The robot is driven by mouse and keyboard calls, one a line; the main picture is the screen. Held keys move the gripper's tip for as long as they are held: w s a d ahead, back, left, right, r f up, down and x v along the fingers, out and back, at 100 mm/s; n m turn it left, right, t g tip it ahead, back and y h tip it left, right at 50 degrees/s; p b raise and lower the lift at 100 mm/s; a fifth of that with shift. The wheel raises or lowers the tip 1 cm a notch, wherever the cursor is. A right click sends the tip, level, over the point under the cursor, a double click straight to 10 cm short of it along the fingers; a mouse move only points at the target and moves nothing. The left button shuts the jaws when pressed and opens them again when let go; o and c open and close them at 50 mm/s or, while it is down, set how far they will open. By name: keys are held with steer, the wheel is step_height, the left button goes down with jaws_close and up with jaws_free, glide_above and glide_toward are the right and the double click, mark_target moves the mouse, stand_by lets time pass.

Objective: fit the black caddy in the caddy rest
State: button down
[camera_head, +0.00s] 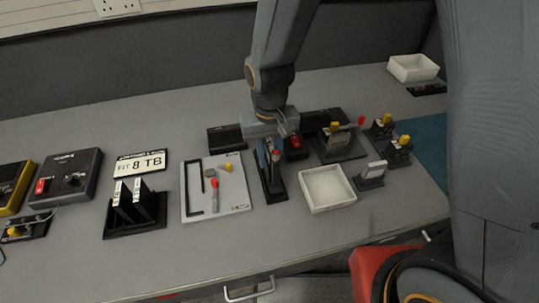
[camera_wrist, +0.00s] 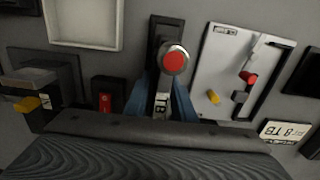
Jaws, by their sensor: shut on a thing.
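My gripper (camera_head: 269,148) points down at the middle of the bench, its blue fingers shut on a black caddy (camera_head: 271,172). The caddy looks upright. The fingers hide its lower end, so I cannot tell whether it is seated.
A white tray (camera_head: 327,204) stands close to the right, and a pale tool board (camera_head: 240,205) close to the left. A black rack (camera_head: 133,228) with labelled black caddies is farther left, by an "8 TB" sign (camera_head: 139,164). Black fixtures (camera_head: 340,150) stand right. The front bench strip is clear.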

mark_target(270, 143)
steer(key=shift+f, duration=0.15)
steer(key=shift+f, duration=0.45)
steer(key=shift+f, duration=0.3)
stand_by(0.7)
steer(key=c, duration=1.1)
jaws_free()
steer(key=shift+r, duration=0.1)
steer(key=shift+r+p, duration=3.1)
steer(key=shift+r, duration=0.55)
